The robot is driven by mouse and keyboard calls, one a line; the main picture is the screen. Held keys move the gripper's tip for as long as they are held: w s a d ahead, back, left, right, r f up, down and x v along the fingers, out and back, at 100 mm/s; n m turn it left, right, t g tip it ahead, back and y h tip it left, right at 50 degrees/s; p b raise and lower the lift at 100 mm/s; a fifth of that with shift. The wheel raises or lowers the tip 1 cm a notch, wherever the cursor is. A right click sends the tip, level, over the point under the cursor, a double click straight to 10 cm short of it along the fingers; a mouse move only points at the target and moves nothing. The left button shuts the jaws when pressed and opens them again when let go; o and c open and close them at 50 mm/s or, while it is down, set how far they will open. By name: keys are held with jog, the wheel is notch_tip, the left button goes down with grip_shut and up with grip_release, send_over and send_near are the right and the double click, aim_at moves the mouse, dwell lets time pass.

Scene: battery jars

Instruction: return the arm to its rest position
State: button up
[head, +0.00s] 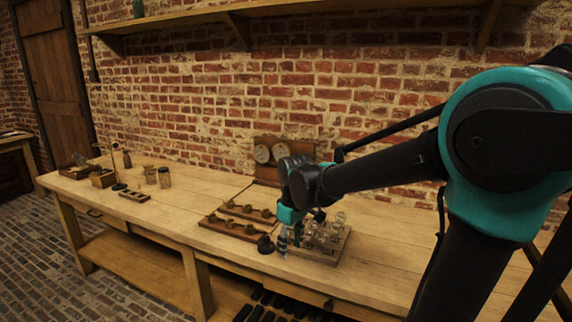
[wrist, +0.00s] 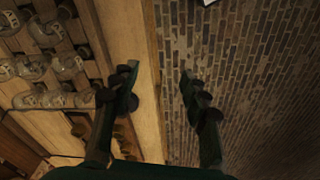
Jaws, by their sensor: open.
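My arm reaches in from the right in the head view, over the wooden workbench (head: 380,245). My gripper (head: 282,246) hangs near the bench's front edge, beside a wooden tray (head: 318,258) of glass jars. In the wrist view my gripper (wrist: 158,85) has its two dark fingers spread apart with nothing between them. The bench edge and the brick floor (wrist: 225,60) lie below the fingers. Several glass jars (wrist: 72,64) stand in rows at the left of the wrist view. Part of the tray is hidden behind my gripper in the head view.
A wooden board with several small pieces (head: 235,226) lies left of my gripper. A panel with round gauges (head: 268,153) stands against the brick wall. Small jars (head: 164,178) and boxes (head: 103,179) stand at the bench's left end. A shelf (head: 190,14) runs above.

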jog(key=s+d+f+m+t, duration=0.1)
jog(key=s+d+f+m, duration=0.3)
jog(key=d, duration=0.5)
jog(key=s+d+f+m+t, duration=0.2)
jog(key=s+d+f+m, duration=0.3)
jog(key=s+d+f, duration=0.2)
jog(key=shift+s+d+f+m+h, duration=0.15)
jog(key=shift+d+f+m+h, duration=0.15)
jog(key=shift+d, duration=0.55)
